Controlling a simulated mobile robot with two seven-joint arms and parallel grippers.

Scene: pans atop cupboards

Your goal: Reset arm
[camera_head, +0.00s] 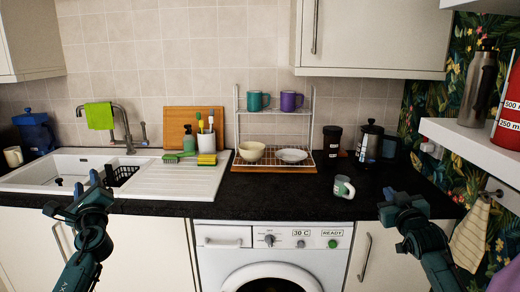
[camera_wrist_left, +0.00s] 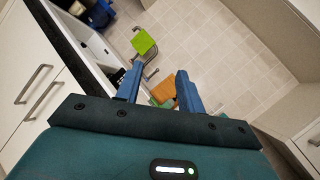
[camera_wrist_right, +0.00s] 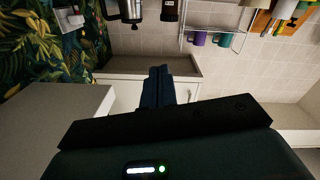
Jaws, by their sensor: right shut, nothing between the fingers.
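My left gripper (camera_head: 86,185) is raised in front of the sink at the left of the head view. In the left wrist view its two blue fingers (camera_wrist_left: 159,71) stand apart with nothing between them. My right gripper (camera_head: 391,196) is at the right, in front of the counter's front edge. In the right wrist view its fingers (camera_wrist_right: 158,72) are together and hold nothing. Both arms come up from the bottom of the head view, well apart from each other.
The black counter (camera_head: 270,203) carries a white-green mug (camera_head: 343,187) lying near its front edge. A dish rack (camera_head: 273,113) with mugs, a bowl (camera_head: 251,151) and a plate (camera_head: 291,155) stands behind. The sink (camera_head: 50,176) is left; a white shelf (camera_head: 470,144) juts out at right.

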